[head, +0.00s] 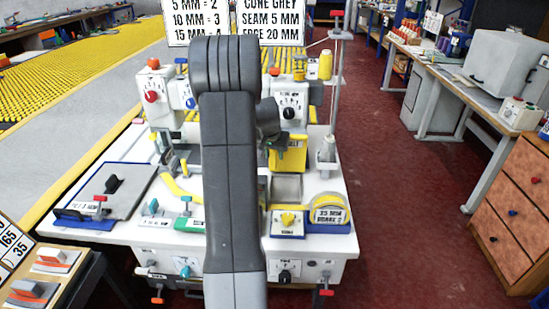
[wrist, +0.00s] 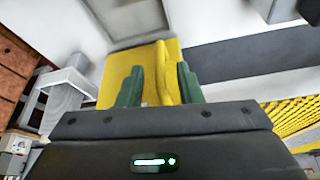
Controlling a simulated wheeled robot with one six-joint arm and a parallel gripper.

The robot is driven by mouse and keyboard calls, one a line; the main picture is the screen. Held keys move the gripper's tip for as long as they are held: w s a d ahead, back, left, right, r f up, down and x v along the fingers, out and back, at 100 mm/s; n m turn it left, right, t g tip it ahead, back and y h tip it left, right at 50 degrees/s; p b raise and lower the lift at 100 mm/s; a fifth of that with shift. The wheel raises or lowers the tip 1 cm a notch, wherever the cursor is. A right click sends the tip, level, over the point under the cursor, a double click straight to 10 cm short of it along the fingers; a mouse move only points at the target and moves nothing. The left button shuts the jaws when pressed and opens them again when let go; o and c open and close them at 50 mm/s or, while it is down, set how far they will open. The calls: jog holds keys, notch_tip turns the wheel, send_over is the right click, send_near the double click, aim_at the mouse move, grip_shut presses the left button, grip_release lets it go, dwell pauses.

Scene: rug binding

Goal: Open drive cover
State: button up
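The drive cover appears to be the yellow box-like part (head: 288,158) on the right half of the white machine, below the dial housing. In the wrist view the yellow cover (wrist: 115,75) fills the middle, with a raised yellow ridge (wrist: 163,75) standing up from it. My gripper (wrist: 158,86) has green fingers, one on each side of this ridge. The right finger is close to the ridge or touching it; a gap shows on the left. The fingers are apart. In the head view my gripper (head: 277,140) is at the cover's top, partly hidden by my arm.
My arm hides the machine's middle. A wooden drawer cabinet (head: 515,215) stands right. The red floor (head: 400,220) between is clear.

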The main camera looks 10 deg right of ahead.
aim_at(275, 165)
jog(key=shift+x, duration=1.85)
jog(key=shift+c, duration=0.4)
grip_shut()
